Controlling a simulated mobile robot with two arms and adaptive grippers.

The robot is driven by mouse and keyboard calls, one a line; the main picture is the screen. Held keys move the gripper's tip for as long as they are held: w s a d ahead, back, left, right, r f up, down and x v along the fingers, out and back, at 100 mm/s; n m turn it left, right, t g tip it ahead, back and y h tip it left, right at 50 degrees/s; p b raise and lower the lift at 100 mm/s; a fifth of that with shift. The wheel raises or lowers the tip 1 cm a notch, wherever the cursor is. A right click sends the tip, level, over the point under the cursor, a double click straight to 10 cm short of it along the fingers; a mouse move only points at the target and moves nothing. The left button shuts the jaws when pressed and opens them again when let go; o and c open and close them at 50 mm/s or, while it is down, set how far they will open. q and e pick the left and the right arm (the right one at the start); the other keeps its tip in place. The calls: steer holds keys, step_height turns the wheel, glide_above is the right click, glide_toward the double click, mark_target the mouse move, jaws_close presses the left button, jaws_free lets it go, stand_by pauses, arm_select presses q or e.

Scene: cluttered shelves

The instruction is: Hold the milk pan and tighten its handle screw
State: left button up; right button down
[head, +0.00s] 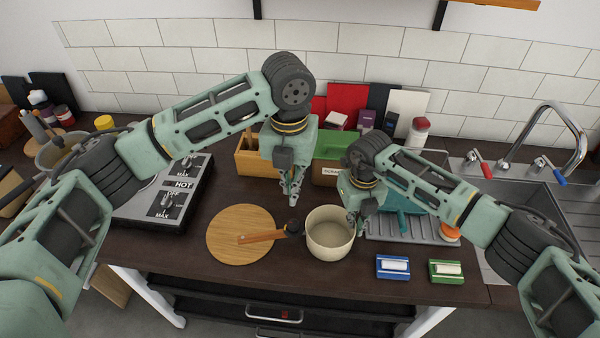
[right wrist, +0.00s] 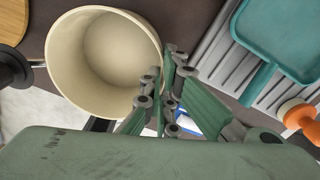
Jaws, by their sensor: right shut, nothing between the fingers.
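The cream milk pan (head: 331,240) stands upright on the dark counter; its wooden handle (head: 262,237) points left over a round wooden board, with a black collar (head: 294,228) where it meets the pan. In the right wrist view the pan (right wrist: 90,65) fills the upper left, with the black collar at the left edge. My right gripper (head: 359,222) is shut and empty, close beside the pan's right rim; its fingers (right wrist: 165,100) show there too. My left gripper (head: 292,198) points down above the collar; its fingertips are too small to read. The handle screw cannot be made out.
The round board (head: 228,245) lies left of the pan. A stove (head: 160,195) stands further left. A teal dustpan (right wrist: 285,40) lies on the ribbed drainer to the right. Blue (head: 393,267) and green (head: 446,271) boxes lie at the front right. A wooden box (head: 251,158) stands behind.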

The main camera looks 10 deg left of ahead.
steer(key=c, duration=2.5)
jaws_free()
steer(key=shift+d+f, duration=0.1)
steer(key=shift+d, duration=0.05)
steer(key=o, duration=0.6)
steer(key=shift+o, duration=0.2)
step_height(320, 180, up, 12)
steer(key=shift+s, duration=0.1)
